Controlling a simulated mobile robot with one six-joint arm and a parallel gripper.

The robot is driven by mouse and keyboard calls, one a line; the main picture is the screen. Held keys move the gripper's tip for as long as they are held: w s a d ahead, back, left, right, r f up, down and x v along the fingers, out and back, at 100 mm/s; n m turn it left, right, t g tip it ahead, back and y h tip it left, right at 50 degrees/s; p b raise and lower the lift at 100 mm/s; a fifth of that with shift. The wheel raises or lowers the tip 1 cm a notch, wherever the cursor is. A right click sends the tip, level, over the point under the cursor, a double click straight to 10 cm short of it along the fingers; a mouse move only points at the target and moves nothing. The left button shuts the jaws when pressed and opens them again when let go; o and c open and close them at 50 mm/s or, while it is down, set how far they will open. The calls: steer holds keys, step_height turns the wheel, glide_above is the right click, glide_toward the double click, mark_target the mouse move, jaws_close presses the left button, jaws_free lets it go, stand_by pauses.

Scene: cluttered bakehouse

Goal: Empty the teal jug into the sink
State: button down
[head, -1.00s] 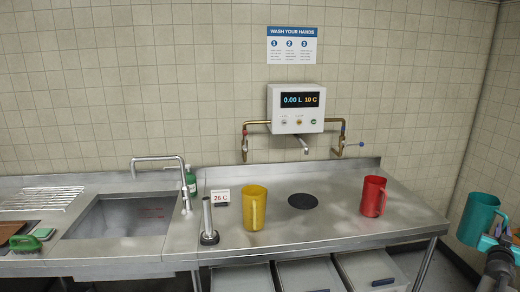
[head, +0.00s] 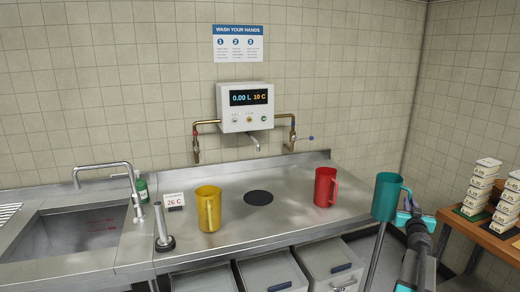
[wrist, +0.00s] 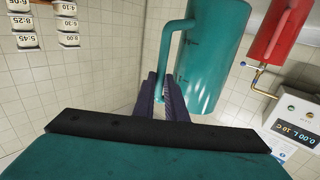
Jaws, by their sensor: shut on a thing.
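The teal jug (head: 387,198) is upright in the head view, held up in front of the counter's right end. My gripper (head: 408,206) is shut on its handle; the wrist view shows the fingers (wrist: 165,92) at the handle of the teal jug (wrist: 205,60). The jug's contents are hidden in both views. The sink (head: 75,228) is a steel basin at the left of the counter, with a tap (head: 110,170) reaching over it. The sink is far to the left of the jug.
A red jug (head: 324,188) and a yellow jug (head: 207,210) stand on the steel counter (head: 270,222). A metal upright post (head: 160,225) and a 26 C sign (head: 174,200) stand near the yellow jug. A wooden shelf (head: 480,235) with stacked labelled boxes is at right.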

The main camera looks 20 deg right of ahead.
steer(key=w+a+f+n+t+y+b, duration=0.1)
steer(key=w+a+f+n+y, duration=0.25)
steer(key=a, duration=0.85)
steer(key=w+a+n+t+y+b, duration=0.1)
steer(key=w+a+n+t+y, duration=0.15)
steer(key=w+a+y, duration=0.65)
steer(key=w+a+f+n+t+y+b, duration=0.15)
steer(key=a+n, duration=0.25)
steer(key=a, duration=1.2)
steer(key=s+a+f+n+g+y+b, duration=0.1)
steer(key=s+a+f+n+g+y, duration=0.1)
steer(key=a, duration=0.8)
steer(key=s+a+f+n+g+y+b, duration=0.1)
steer(key=s+a+f+n+g+y, duration=0.2)
steer(key=a+y, duration=0.3)
steer(key=s+a+f+n+g+y+b, duration=0.1)
steer(key=s+a+f+n+g+y, duration=0.2)
steer(key=a, duration=1.2)
steer(key=shift+s+f+n+y, duration=0.5)
steer(key=shift+f+y, duration=0.2)
steer(key=shift+f, duration=0.25)
steer(key=shift+s, duration=0.1)
